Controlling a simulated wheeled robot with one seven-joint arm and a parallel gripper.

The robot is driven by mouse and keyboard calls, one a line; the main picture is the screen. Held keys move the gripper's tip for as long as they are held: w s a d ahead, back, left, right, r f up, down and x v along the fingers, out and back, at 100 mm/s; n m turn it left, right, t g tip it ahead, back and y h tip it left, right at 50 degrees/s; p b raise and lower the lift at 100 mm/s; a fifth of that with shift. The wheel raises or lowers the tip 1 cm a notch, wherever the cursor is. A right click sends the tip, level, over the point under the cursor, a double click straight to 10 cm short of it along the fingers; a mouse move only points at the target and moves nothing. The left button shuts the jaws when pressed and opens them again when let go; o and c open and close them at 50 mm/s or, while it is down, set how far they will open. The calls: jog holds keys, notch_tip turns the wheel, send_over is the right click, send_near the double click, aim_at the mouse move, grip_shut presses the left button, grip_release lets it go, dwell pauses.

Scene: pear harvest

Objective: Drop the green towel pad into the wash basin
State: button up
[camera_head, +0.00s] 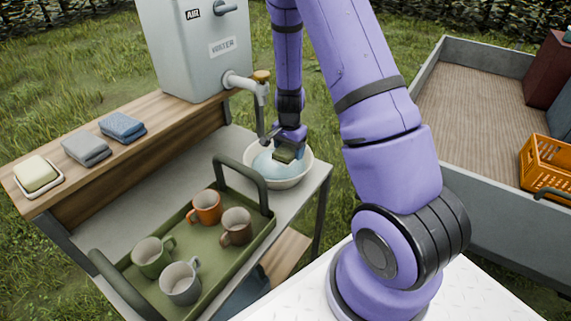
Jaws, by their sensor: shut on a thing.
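The wash basin (307,172) is a cream bowl with pale blue water inside, at the far right end of the grey counter. My gripper (286,151) points down over the basin, below its rim line in the picture. It is shut on the small olive green towel pad (283,155), which shows at the fingertips. The fingers hide part of the pad, and I cannot tell whether it touches the water.
A tap (262,95) from the grey water tank (195,50) stands close left of my gripper. A green tray (215,259) with several mugs lies in front. A grey towel (86,148), a blue towel (123,127) and soap (36,174) sit on the wooden shelf (150,117).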

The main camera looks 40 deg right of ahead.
aim_at(285, 145)
jog(key=shift+w+a, duration=0.25)
jog(key=shift+w, duration=0.5)
notch_tip(285, 145, down, 2)
jog(key=shift+f, duration=2.5)
jog(key=shift+f, duration=0.35)
jog(key=o, duration=0.8)
notch_tip(285, 145, up, 13)
jog(key=shift+f, duration=0.1)
